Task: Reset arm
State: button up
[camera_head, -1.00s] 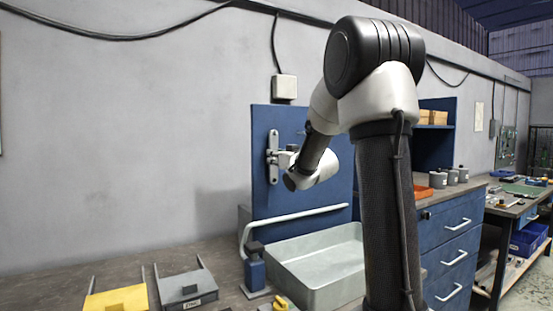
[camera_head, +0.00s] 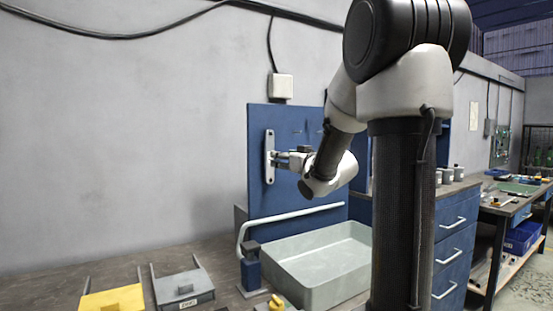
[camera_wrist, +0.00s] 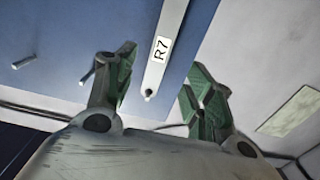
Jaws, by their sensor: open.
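My gripper (camera_head: 279,159) is at the blue back panel (camera_head: 258,199), in front of a grey metal bracket (camera_head: 269,170) that hangs upright on it. In the wrist view my gripper (camera_wrist: 160,88) has its two green-padded fingers spread apart, with nothing held between them. The bracket (camera_wrist: 165,40) shows there beyond and between the fingers, with a white label reading R7 and a peg or bolt near its end. It looks clear of both fingers.
A pale grey tray (camera_head: 318,265) stands on the bench below my arm, beside a bent light-grey rail (camera_head: 300,214). A yellow holder (camera_head: 112,299) and a grey holder (camera_head: 183,288) sit at the front left. Empty pegs (camera_wrist: 86,78) stick out of the panel.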

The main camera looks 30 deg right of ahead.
jog(key=s+d+f+m+g+h, duration=0.1)
jog(key=s+d+f+g+h, duration=0.15)
jog(key=s+f+g, duration=0.4)
jog(key=s+d+f+m+g+h, duration=0.2)
jog(key=s+d+f+g, duration=0.15)
jog(key=s+f, duration=0.65)
jog(key=s+a+r+n+g+y, duration=0.1)
jog(key=s+a+n+g+y, duration=0.1)
jog(key=s+a, duration=1.4)
jog(key=shift+s+a+n+g+y, duration=0.15)
jog(key=shift+s+n+g+y, duration=0.15)
jog(key=shift+s+g+y, duration=0.6)
jog(key=shift+w+r, duration=0.1)
